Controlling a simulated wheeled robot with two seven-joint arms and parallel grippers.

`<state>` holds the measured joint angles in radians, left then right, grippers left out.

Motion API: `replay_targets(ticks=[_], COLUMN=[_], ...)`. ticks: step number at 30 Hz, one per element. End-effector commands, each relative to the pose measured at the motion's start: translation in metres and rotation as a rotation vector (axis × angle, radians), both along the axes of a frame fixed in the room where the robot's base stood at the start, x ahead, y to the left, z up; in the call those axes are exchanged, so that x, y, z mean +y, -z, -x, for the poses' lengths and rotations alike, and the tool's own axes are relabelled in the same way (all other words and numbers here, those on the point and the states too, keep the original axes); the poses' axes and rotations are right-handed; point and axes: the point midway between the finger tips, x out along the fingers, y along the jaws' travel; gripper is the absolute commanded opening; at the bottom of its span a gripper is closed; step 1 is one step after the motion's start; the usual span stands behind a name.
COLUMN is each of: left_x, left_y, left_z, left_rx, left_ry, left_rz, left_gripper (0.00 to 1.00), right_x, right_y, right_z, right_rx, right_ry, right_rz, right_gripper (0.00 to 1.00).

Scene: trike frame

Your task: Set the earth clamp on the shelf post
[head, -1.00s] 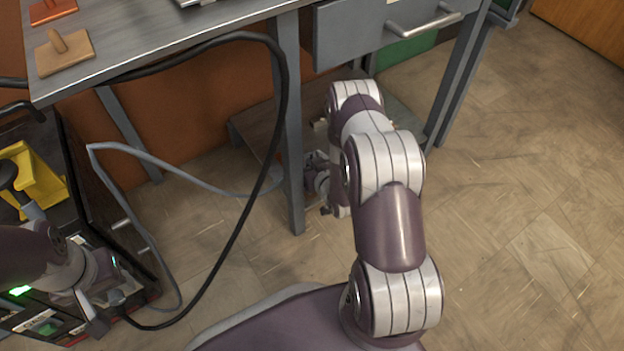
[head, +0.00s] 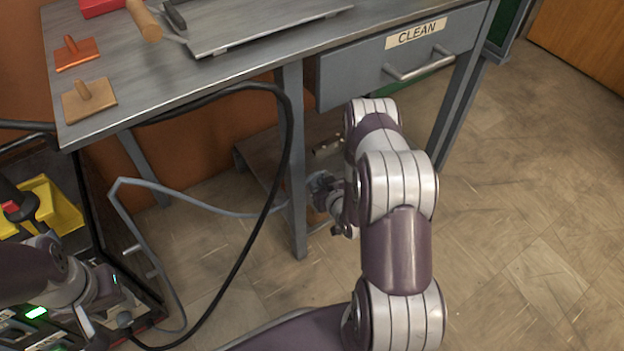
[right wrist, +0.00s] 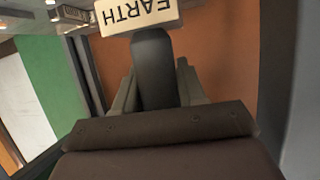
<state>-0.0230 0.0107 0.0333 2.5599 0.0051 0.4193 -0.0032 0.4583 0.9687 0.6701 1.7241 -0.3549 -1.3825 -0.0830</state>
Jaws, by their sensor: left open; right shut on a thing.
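The earth clamp (right wrist: 152,70) shows in the right wrist view as a dark grip with a pale tag reading EARTH, upside down in the picture. My right gripper (right wrist: 155,95) is shut on it. In the head view my right gripper (head: 322,188) is low under the bench, close beside the grey post (head: 294,200); the clamp's jaws are hidden, so I cannot tell whether they touch the post. A grey lead (head: 190,203) runs from the left towards the post. My left gripper (head: 92,312) is open at the lower left, by the dark machine.
A drawer marked CLEAN (head: 400,55) hangs above my right arm. A low shelf (head: 262,165) lies behind the post. A black cable (head: 262,215) loops in front. Floor at right is clear.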

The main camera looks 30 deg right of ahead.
Motion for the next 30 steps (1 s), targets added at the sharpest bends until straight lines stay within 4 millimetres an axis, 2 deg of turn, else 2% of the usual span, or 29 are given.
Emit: replay_targets(ticks=[1, 6, 11, 14, 17, 20, 23, 24, 27, 30], left_x=[0.0, 0.0, 0.0, 0.0, 0.0, 0.0, 0.0, 0.0, 0.0, 0.0], left_y=[-0.016, -0.04, -0.051, -0.048, -0.034, -0.014, 0.007, 0.014, 0.027, 0.033], left_z=[0.0, 0.0, 0.0, 0.0, 0.0, 0.0, 0.0, 0.0, 0.0, 0.0], left_rx=[0.0, 0.0, 0.0, 0.0, 0.0, 0.001, 0.001, 0.001, 0.001, 0.001], left_ry=[0.0, 0.0, 0.0, 0.0, 0.0, 0.0, 0.0, 0.0, 0.0, 0.0], left_rz=[0.0, 0.0, 0.0, 0.0, 0.0, 0.0, 0.0, 0.0, 0.0, 0.0], left_gripper=[0.43, 0.43, 0.43, 0.43, 0.43, 0.43, 0.43, 0.43, 0.43, 0.43], right_x=[-0.01, -0.04, -0.057, -0.06, -0.055, -0.042, -0.021, -0.012, 0.009, 0.024], right_y=[-0.017, -0.042, -0.054, -0.053, -0.045, -0.035, -0.03, -0.03, -0.034, -0.039], right_z=[0.008, 0.041, 0.06, 0.058, 0.035, -0.006, -0.054, -0.072, -0.109, -0.131], right_rx=[-0.003, -0.004, -0.004, -0.005, -0.007, -0.01, -0.01, -0.011, -0.008, -0.006], right_ry=[0.007, 0.007, 0.003, -0.021, -0.09, -0.199, -0.322, -0.367, -0.45, -0.497], right_rz=[0.001, 0.001, 0.001, 0.002, 0.006, 0.01, 0.009, 0.009, 0.008, 0.005], right_gripper=[0.1, 0.1, 0.1, 0.1, 0.1, 0.1, 0.1, 0.1, 0.1, 0.1])
